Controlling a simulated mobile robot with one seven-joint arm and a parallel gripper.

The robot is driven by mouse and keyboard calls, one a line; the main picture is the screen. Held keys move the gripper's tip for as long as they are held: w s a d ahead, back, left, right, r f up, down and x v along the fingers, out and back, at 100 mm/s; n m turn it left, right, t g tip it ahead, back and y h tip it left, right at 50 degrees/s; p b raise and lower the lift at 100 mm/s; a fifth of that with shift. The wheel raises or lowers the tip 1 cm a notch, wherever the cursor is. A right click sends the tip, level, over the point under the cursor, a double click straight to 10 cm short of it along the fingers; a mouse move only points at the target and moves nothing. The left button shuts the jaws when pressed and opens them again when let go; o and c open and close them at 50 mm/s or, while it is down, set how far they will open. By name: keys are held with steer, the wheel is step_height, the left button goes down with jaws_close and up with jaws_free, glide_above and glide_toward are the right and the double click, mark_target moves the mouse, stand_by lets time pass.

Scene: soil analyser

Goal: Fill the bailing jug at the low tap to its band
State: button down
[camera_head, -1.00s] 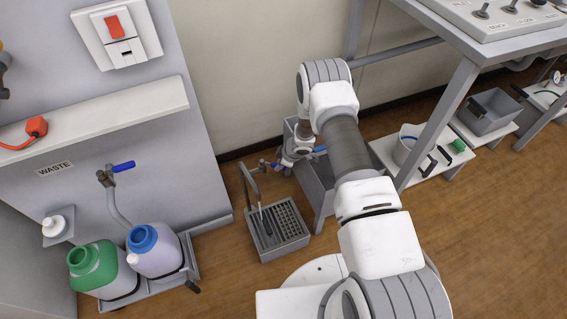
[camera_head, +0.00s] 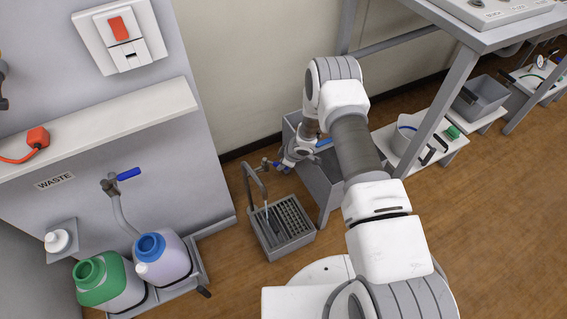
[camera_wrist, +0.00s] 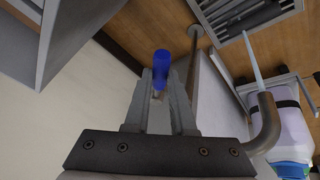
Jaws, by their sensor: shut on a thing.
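My gripper (camera_wrist: 160,100) is shut on the blue tap lever (camera_wrist: 162,62), whose end shows between the fingers in the wrist view. In the head view my gripper (camera_head: 284,165) is at the low tap by the wall. The tap's bent spout (camera_head: 252,172) stands over a grey slotted tray (camera_head: 296,240) on the floor. A thin pale stream (camera_wrist: 252,58) runs from the spout end towards the tray. A dark shape (camera_head: 275,228) is in the tray under the spout; I cannot tell whether it is the jug. A white vessel with a blue band (camera_head: 404,132) is on the low shelf at right.
A grey bin (camera_head: 325,182) stands right of the tap, close to my arm. The wooden floor at right is clear.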

stand_by(0.4)
steer(key=c, duration=0.8)
jaws_free()
steer(key=shift+o, duration=0.2)
steer(key=p+v, duration=0.5)
steer(key=v, duration=1.2)
steer(key=shift+r+p, duration=0.25)
steer(key=shift+p, duration=0.15)
